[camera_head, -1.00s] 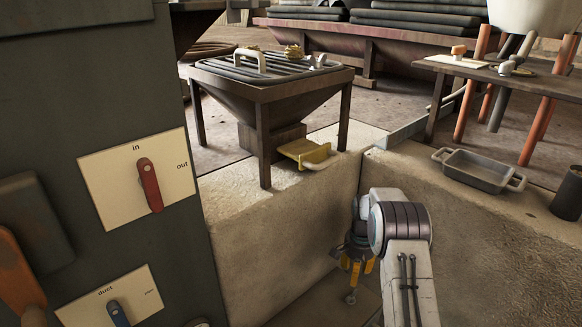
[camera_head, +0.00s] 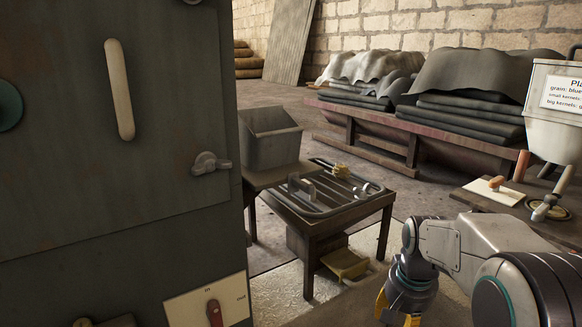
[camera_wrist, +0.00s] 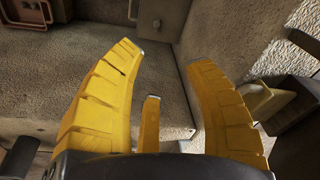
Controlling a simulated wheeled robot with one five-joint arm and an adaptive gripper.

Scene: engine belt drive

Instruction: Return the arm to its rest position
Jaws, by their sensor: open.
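My arm (camera_head: 475,250) comes in from the right edge of the head view, its forearm roughly level. My gripper (camera_head: 397,312) hangs below its left end, pointing down, with yellow fingers partly cut by the lower edge. In the wrist view the yellow fingers of my gripper (camera_wrist: 165,62) are spread apart with nothing between them. Below them is a rough pale stone surface and a wall corner. The gripper appears clear of the surfaces around it.
A dark cabinet (camera_head: 120,190) with a pale handle fills the left. A low grated table (camera_head: 330,212) stands mid-view, with a yellow tray (camera_head: 345,265) beneath. A grey bin (camera_head: 270,138) is behind it. A bench (camera_head: 470,200) with a white hopper (camera_head: 550,125) is at right.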

